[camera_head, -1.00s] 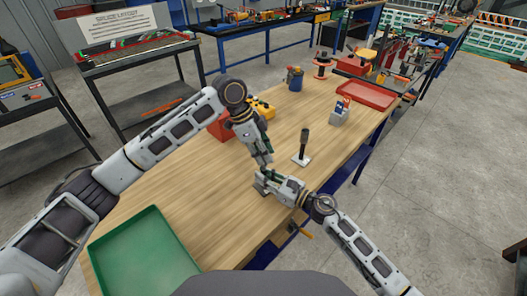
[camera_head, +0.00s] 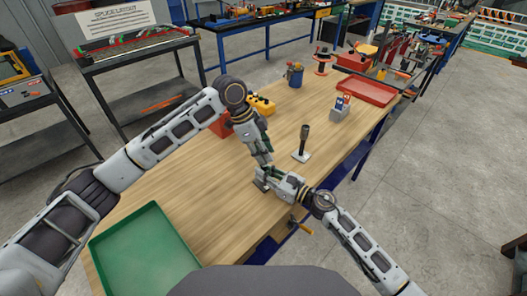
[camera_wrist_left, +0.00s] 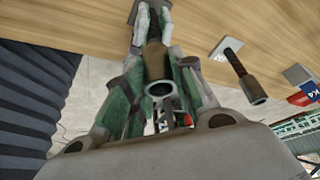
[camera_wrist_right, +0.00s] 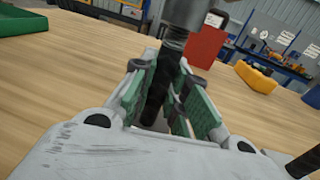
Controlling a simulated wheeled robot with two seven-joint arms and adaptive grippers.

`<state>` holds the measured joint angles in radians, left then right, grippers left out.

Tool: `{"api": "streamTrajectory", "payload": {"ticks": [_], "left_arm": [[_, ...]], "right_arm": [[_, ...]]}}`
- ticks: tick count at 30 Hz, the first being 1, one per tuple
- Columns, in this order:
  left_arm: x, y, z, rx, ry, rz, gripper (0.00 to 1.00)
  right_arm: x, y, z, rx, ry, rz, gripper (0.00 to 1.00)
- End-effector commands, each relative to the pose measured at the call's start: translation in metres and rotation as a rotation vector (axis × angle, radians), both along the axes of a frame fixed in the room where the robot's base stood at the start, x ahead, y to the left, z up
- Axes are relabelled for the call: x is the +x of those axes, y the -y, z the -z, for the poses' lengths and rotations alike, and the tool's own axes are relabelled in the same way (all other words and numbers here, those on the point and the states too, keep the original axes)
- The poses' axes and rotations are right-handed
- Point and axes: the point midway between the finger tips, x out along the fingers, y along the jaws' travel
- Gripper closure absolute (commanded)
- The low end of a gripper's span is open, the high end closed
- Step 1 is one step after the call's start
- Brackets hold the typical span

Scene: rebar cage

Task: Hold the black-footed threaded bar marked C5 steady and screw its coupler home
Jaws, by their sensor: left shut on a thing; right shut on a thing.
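A threaded bar stands upright on a dark foot plate (camera_head: 261,184) near the front edge of the bench; no C5 mark is readable. My left gripper (camera_head: 264,162) is shut around the coupler (camera_wrist_left: 155,60) at the bar's top; the coupler's open end faces the left wrist camera. My right gripper (camera_head: 270,177) is shut on the dark bar (camera_wrist_right: 155,95) lower down, below the left gripper. The grippers hide much of the bar in the head view, and how far the coupler sits on the thread cannot be seen.
A second bar with a dark top (camera_head: 304,138) stands on a pale foot beside my grippers. A small grey holder (camera_head: 339,112), a red tray (camera_head: 367,91), a blue cup (camera_head: 295,76) and a yellow item (camera_head: 261,104) are farther back. A green tray (camera_head: 146,246) lies front left.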

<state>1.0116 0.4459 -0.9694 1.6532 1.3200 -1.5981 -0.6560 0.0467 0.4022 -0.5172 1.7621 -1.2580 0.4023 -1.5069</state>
Motion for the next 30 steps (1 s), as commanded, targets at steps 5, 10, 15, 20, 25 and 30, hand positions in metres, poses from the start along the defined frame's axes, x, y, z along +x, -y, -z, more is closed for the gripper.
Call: {"api": "streamTrajectory", "payload": {"ticks": [5,10,15,20,25,30], "left_arm": [[0.000,0.000,0.001,-0.001,0.000,0.000,1.00],[0.000,0.000,0.003,-0.001,0.000,0.000,1.00],[0.000,0.000,0.005,-0.001,0.000,0.000,1.00],[0.000,0.000,0.007,-0.001,0.000,0.000,1.00],[0.000,0.000,0.009,-0.001,0.000,0.000,1.00],[0.000,0.000,0.011,-0.001,0.000,0.000,1.00]], "right_arm": [[0.000,0.000,0.000,0.000,0.000,0.001,1.00],[0.000,0.000,0.000,0.000,0.000,0.001,1.00],[0.000,0.000,0.000,0.000,0.000,0.001,1.00],[0.000,0.000,0.000,0.000,0.000,0.001,1.00],[0.000,0.000,0.000,0.000,0.000,0.001,1.00],[0.000,0.000,0.000,0.000,0.000,0.001,1.00]]}}
